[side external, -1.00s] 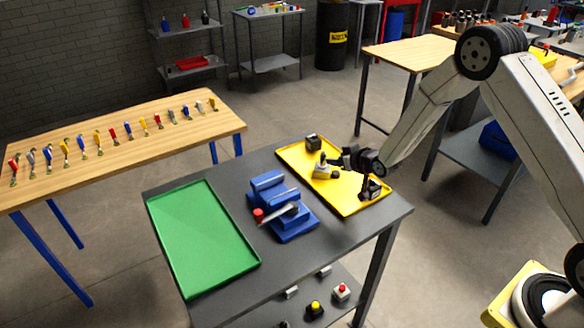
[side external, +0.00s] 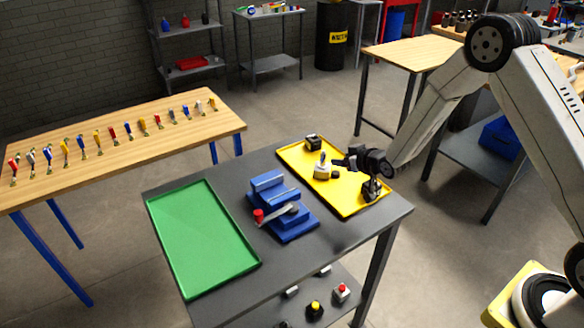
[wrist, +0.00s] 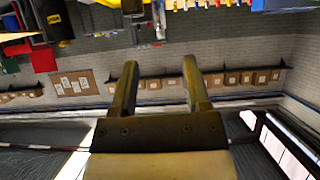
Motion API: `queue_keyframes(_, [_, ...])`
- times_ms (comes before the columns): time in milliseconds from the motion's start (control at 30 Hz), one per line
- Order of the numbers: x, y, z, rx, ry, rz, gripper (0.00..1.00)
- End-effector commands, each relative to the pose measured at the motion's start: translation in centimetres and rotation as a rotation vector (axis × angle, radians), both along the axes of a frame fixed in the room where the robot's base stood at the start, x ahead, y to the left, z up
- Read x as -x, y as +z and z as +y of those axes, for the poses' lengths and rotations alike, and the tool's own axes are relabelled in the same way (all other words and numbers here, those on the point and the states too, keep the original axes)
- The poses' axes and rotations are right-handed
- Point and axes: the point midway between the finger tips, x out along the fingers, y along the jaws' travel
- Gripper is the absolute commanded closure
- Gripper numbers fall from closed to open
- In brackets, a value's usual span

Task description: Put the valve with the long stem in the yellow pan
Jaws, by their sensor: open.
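The yellow pan (side external: 347,208) lies at the right end of the dark table. A pale, squat piece with an upright stem (side external: 322,170) stands in it; it looks like a valve, but it is too small to judge the stem's length. My gripper (side external: 340,162) is just to the right of this piece, pointing left, and appears apart from it. In the wrist view my gripper (wrist: 158,75) is open, with nothing between its fingers. Several valves with coloured handles (side external: 113,133) stand in a row on the wooden bench; I cannot tell their stem lengths.
A dark block (side external: 313,142), a small dark piece (side external: 336,174) and a black piece (side external: 371,190) are also in the pan. A blue vise-like fixture (side external: 284,212) stands left of the pan. The green tray (side external: 203,237) at the left is empty.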

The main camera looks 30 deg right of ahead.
Motion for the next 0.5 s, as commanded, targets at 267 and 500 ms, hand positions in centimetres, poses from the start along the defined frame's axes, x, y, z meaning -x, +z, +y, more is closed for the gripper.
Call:
queue_keyframes(267, [1.4, 1.4, 0.5, 0.006, -0.004, 0.073, 0.4])
queue_keyframes(500, [5.6, 3.8, 1.7, 0.014, -0.013, 0.241, 0.4])
